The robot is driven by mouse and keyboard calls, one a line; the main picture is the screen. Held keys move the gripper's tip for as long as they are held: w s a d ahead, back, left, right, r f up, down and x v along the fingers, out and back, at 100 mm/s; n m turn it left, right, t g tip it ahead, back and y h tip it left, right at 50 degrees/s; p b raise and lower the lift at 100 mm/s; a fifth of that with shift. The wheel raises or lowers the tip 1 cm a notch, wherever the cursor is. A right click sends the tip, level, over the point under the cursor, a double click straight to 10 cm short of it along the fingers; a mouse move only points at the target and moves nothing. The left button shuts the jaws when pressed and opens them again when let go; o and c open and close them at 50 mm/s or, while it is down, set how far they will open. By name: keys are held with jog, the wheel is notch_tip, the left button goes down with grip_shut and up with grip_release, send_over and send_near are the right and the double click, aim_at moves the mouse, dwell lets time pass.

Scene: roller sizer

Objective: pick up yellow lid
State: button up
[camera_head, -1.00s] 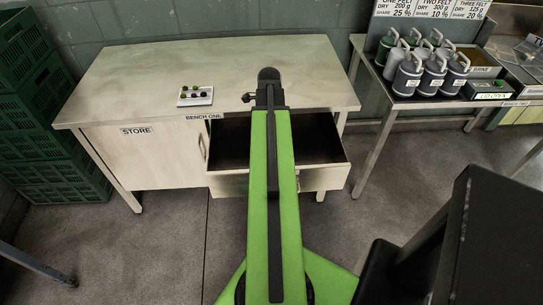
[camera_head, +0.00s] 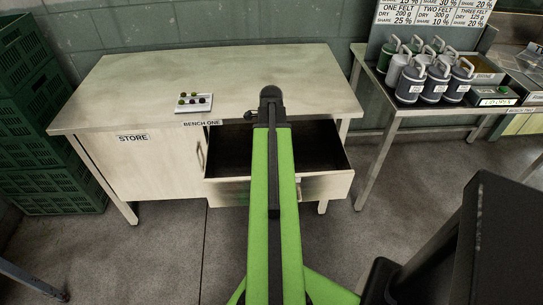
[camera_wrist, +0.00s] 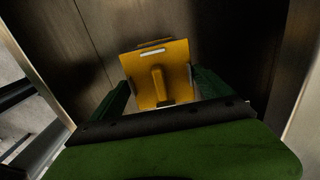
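The yellow lid (camera_wrist: 157,75) lies inside the open drawer in the wrist view, with a raised ridge along its middle and a pale label strip near its far edge. My gripper (camera_wrist: 162,88) has its two green fingers apart, one at each side of the lid's near part. I cannot tell whether either finger touches it. The open drawer (camera_head: 330,185) shows under the bench in the head view. There my green arm reaches over it and hides part of its inside; the lid and fingers are not visible.
The drawer belongs to a pale bench (camera_head: 140,85) with a store cupboard (camera_head: 150,165) at left. A small button panel (camera_head: 195,103) sits on the bench top. Several grey canisters (camera_head: 435,85) stand on the right table. Green crates (camera_head: 40,150) are stacked at left.

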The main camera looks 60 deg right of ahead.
jog(key=c, duration=0.4)
jog(key=shift+r, duration=0.1)
jog(key=shift+r+p, duration=0.3)
jog(key=shift+p, duration=0.1)
jog(key=r+p, duration=0.2)
jog(key=s+r+p, duration=0.1)
jog(key=r+p, duration=0.1)
jog(key=shift+d+r+p, duration=0.15)
jog(key=shift+r+p, duration=0.15)
jog(key=s+d+r+p, duration=0.1)
jog(key=s+r+p, duration=0.1)
jog(key=s, duration=0.1)
jog(key=s+d+r+p, duration=0.1)
jog(key=s, duration=0.2)
jog(key=s+d+r+p, duration=0.1)
jog(key=s+r+p, duration=0.1)
jog(key=s, duration=0.2)
jog(key=shift+s+d+r+p, duration=0.1)
jog(key=shift+d+r+p, duration=0.1)
jog(key=shift+r+p, duration=0.1)
